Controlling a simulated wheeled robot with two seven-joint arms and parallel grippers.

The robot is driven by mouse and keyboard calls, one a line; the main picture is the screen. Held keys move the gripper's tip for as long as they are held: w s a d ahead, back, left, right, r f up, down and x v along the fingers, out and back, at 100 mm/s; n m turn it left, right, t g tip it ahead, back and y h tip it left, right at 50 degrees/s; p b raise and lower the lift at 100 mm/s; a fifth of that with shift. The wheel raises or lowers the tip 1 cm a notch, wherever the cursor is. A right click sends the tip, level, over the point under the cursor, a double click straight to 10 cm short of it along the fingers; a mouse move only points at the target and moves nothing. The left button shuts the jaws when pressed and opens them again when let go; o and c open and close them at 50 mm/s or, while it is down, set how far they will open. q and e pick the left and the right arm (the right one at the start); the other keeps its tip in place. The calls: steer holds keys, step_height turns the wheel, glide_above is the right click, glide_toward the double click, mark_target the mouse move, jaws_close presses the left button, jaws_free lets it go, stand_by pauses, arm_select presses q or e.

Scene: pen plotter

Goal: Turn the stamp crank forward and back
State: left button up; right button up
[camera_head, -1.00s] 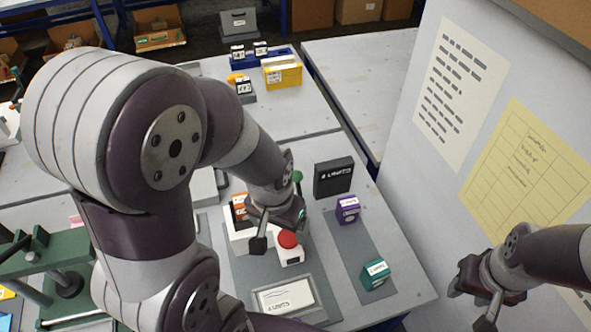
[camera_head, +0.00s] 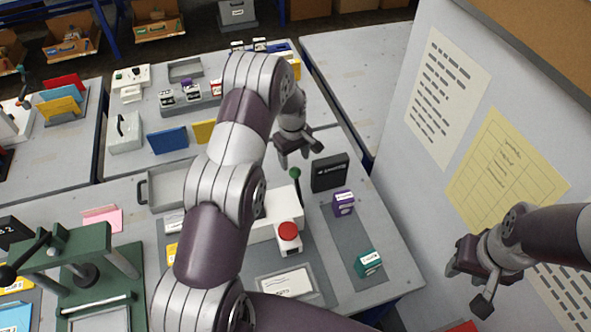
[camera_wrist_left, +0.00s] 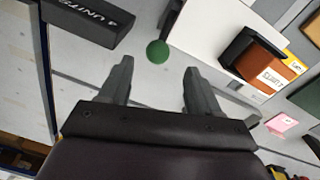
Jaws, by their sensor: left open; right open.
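The stamp crank's green ball knob (camera_head: 295,173) stands on a dark lever beside the white stamp machine (camera_head: 276,212), which carries a red dome button (camera_head: 289,231). In the left wrist view, the green knob (camera_wrist_left: 157,52) lies just ahead of my fingertips, roughly centred between them and apart from both. My left gripper (camera_head: 297,156) is open and empty, above and behind the knob in the head view; its open fingers also show in the left wrist view (camera_wrist_left: 154,74). My left arm hides part of the machine. My right gripper (camera_head: 467,288) is open and empty at the right.
A black block (camera_head: 330,172) stands right of the knob. A purple box (camera_head: 343,203) and a teal box (camera_head: 369,262) sit on a grey strip. A white card (camera_head: 284,286) lies in front. An orange box (camera_wrist_left: 264,70) sits by the machine. A green press (camera_head: 80,265) stands at left.

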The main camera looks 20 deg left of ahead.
mark_target(295, 169)
arm_select(q)
steer(key=f, duration=0.2)
steer(key=f+p, duration=0.1)
steer(key=f, duration=0.2)
steer(key=w+f+p, duration=0.1)
steer(key=f, duration=0.1)
steer(key=shift+f, duration=0.25)
steer(key=shift+s+f, duration=0.2)
steer(key=shift+f, duration=0.4)
steer(key=shift+w, duration=0.1)
